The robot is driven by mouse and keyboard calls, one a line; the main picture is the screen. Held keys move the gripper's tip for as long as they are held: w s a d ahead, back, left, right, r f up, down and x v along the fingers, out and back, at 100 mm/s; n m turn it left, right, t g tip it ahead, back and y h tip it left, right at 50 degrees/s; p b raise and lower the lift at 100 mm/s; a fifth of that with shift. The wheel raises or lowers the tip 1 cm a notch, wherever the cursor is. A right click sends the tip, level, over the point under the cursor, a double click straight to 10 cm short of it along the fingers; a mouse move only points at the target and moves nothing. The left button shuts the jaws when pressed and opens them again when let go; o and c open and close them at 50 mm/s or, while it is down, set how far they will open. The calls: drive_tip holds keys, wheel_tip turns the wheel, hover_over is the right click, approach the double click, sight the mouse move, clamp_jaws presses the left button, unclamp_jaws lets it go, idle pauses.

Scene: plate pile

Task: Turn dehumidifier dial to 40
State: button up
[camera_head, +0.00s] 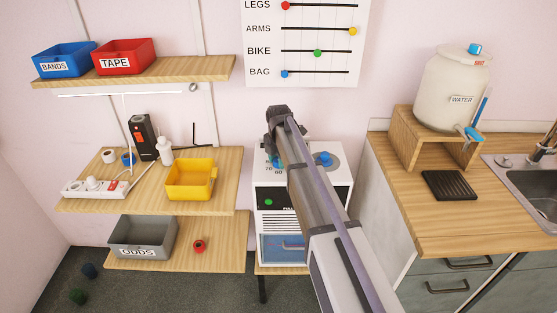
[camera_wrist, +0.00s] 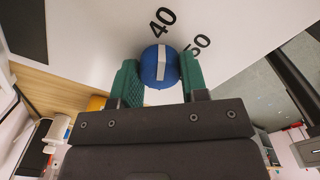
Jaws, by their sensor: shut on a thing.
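The dehumidifier (camera_head: 262,188) is a white and black box against the wall, partly hidden by my arm. Its blue dial (camera_wrist: 157,66) has a white pointer stripe; in the head view only part of this dial (camera_head: 279,162) shows, by the marks 70 and 60. My gripper (camera_wrist: 158,82) has its green fingers on both sides of the dial, shut on it. In the wrist view the stripe points up toward the printed 40 (camera_wrist: 163,22), with 50 (camera_wrist: 198,45) to its right. The fingertips are hidden in the head view.
A second blue knob (camera_head: 325,159) sits right of my arm on the dehumidifier. Its green light (camera_head: 268,202) is on the front, above a blue tank (camera_head: 283,248). Shelves with a yellow bin (camera_head: 190,193) stand left; a wooden counter (camera_head: 410,215) stands right.

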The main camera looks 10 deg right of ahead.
idle(0.4)
drive_tip(key=o, duration=0.9)
wheel_tip(320, 180, up, 11)
drive_tip(key=p, duration=1)
drive_tip(key=shift+f+p, duration=0.1)
drive_tip(key=shift+p, duration=0.3)
